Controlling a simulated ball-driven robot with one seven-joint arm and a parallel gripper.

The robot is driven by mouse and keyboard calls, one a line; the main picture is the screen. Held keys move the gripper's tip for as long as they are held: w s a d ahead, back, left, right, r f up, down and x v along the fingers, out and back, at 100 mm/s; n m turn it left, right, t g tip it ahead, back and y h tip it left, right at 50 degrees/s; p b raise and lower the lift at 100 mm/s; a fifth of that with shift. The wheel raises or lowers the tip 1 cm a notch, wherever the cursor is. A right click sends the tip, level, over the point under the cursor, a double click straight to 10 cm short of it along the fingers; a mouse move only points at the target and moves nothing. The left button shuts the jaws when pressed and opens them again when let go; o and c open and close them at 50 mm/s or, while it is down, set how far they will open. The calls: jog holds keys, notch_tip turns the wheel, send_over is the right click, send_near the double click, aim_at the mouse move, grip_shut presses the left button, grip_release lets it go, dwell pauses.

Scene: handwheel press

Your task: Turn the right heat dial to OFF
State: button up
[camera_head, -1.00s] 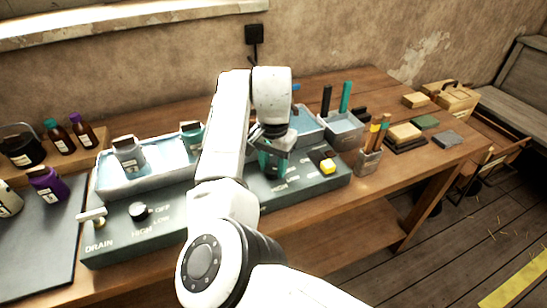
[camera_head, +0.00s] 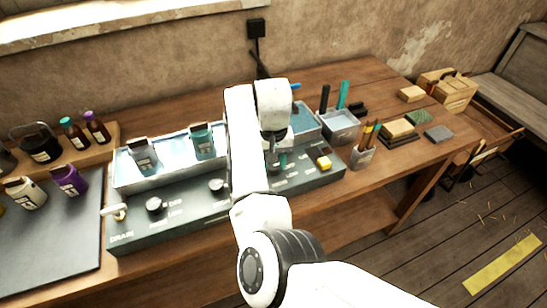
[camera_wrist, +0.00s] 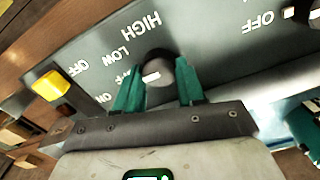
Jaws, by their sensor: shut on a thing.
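The right heat dial (camera_wrist: 158,66) is a dark round knob with a white mark, on the grey-green control panel (camera_wrist: 215,40). My gripper (camera_wrist: 158,80) has teal fingers, one on each side of the knob, and is shut on it. HIGH, LOW and OFF are printed beside the dial and read upside down in the wrist view. The white mark faces the gripper side; which label it points to I cannot tell for sure. In the head view my gripper (camera_head: 276,163) is down at the right part of the panel and hides the dial.
A yellow switch (camera_head: 324,163) sits right of the dial, near the panel's end. Water trays (camera_head: 125,175) with bottles stand behind. A cup of tools (camera_head: 361,158) stands at right.

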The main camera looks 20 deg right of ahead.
dwell(0.4)
jog(key=o, duration=1.1)
jog(key=shift+c, duration=0.2)
jog(key=shift+r, duration=0.1)
notch_tip(320, 180, up, 11)
jog(key=b, duration=0.1)
jog(key=shift+f, duration=0.2)
